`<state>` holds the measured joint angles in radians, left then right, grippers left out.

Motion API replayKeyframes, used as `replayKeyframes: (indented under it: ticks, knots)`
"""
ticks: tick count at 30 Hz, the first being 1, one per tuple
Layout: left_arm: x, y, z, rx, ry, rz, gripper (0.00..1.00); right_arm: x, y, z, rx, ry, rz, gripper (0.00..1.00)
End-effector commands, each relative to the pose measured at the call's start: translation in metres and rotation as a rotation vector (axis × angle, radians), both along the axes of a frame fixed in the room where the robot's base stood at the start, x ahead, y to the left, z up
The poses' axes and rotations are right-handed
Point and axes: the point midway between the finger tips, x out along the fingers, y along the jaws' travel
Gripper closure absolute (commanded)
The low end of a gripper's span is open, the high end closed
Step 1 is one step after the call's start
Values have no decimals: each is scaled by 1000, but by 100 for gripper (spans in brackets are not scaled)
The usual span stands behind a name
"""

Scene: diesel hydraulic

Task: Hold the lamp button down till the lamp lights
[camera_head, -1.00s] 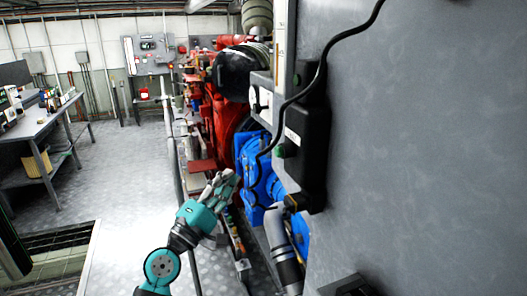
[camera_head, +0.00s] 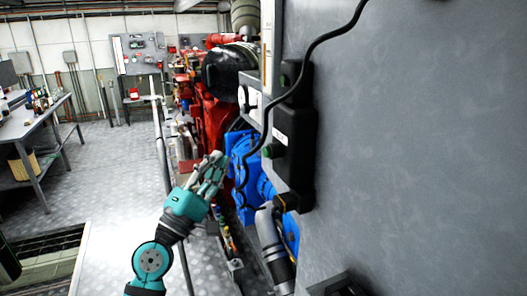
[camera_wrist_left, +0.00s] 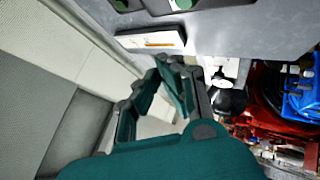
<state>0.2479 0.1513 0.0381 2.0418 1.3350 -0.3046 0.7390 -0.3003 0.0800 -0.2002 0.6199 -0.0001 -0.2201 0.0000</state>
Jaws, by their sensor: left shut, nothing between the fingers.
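A green round button (camera_head: 267,151) sticks out from the side of a black box (camera_head: 296,150) on the grey cabinet. In the left wrist view, two green round parts, one at the top left (camera_wrist_left: 122,5) and one to its right (camera_wrist_left: 184,3), show on a grey panel; I cannot tell which is the lamp button or whether a lamp is lit. My left gripper (camera_head: 217,158) is shut and empty, left of the green button and apart from it. Its fingertips also show in the left wrist view (camera_wrist_left: 165,65), below the panel. My right gripper is out of view.
The large grey cabinet (camera_head: 420,150) fills the right side, with a black cable (camera_head: 318,45) hanging down its edge. Red and blue machinery (camera_head: 245,160) stands behind the gripper. A railing (camera_head: 160,140) runs left of it. The floor (camera_head: 110,170) between railing and workbench (camera_head: 40,125) is clear.

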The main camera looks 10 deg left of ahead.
Motion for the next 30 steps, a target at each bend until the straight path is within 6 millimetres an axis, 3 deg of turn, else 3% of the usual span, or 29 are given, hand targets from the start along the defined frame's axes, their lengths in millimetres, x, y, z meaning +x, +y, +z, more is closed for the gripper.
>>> replayKeyframes:
  ticks: [12, 30]
  knots:
    - [30, -44, 1, 0, -1, 0, 100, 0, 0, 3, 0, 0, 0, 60]
    - [34, -51, 0, 1, 0, 1, 100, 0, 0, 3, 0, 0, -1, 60]
